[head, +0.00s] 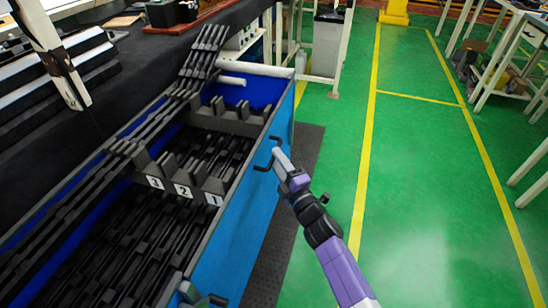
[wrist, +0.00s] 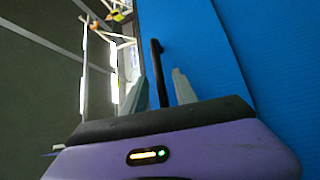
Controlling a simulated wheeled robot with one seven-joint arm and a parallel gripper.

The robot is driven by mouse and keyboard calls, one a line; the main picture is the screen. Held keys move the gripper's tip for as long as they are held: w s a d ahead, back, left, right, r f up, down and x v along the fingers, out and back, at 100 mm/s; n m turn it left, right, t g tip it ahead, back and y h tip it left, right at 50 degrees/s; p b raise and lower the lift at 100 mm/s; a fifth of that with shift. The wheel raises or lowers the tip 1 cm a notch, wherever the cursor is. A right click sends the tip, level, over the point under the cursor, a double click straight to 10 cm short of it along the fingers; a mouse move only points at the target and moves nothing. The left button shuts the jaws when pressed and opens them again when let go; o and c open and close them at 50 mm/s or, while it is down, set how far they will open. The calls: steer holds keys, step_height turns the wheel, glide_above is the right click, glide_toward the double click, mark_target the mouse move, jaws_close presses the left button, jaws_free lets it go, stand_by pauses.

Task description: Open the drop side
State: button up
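The drop side (head: 236,232) is the long blue wall of the crate and stands upright in the head view. It also fills the right of the wrist view (wrist: 225,50). A black bar handle (head: 275,139) sticks out from its outer face. My gripper (head: 277,155) is at this handle, outside the crate. In the wrist view the handle (wrist: 157,65) runs between the two fingers of my gripper (wrist: 158,78). The fingers stand apart, with gaps visible beside the bar. Whether either finger touches it is hard to tell.
The crate holds long black trim parts and grey dividers (head: 190,180) numbered 1 to 3. A dark latch-like part (head: 208,298) shows at the bottom edge. A dark mat (head: 300,190) lies beside the crate. The green floor (head: 410,190) to the right is open.

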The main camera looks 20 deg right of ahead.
steer(key=shift+w+a+r, duration=0.15)
steer(key=shift+w, duration=1.05)
jaws_close()
stand_by(0.6)
